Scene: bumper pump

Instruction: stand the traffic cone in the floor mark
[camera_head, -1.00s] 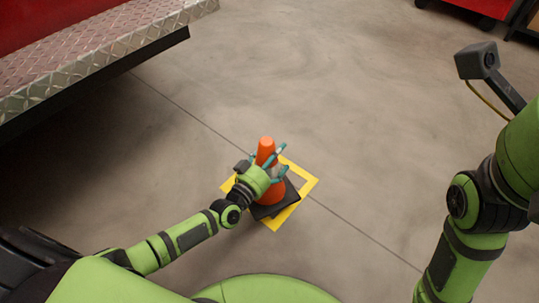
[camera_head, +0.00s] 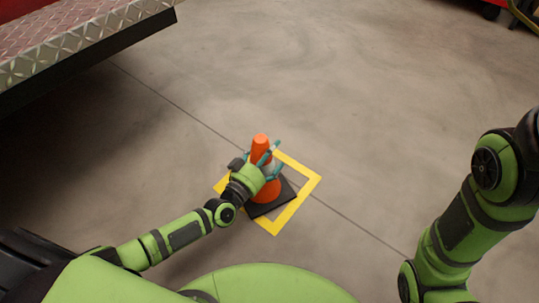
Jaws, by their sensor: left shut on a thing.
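The orange traffic cone (camera_head: 261,145) with a pale band and a black square base (camera_head: 286,191) is upright in the middle of the head view. My left gripper (camera_head: 271,160) is shut around the cone's upper part from the left and hides part of its side. The floor mark (camera_head: 304,196) is a yellow square outline. The cone's base lies over the left and middle part of the square and covers or meets its lower-left side. I cannot tell whether the base touches the floor. My right gripper is out of view; only my right arm shows at the right.
A red vehicle with a diamond-plate bumper (camera_head: 75,45) juts in at the upper left. Red equipment with a dark wheel (camera_head: 491,12) stands at the top right corner. The concrete floor around the mark is clear.

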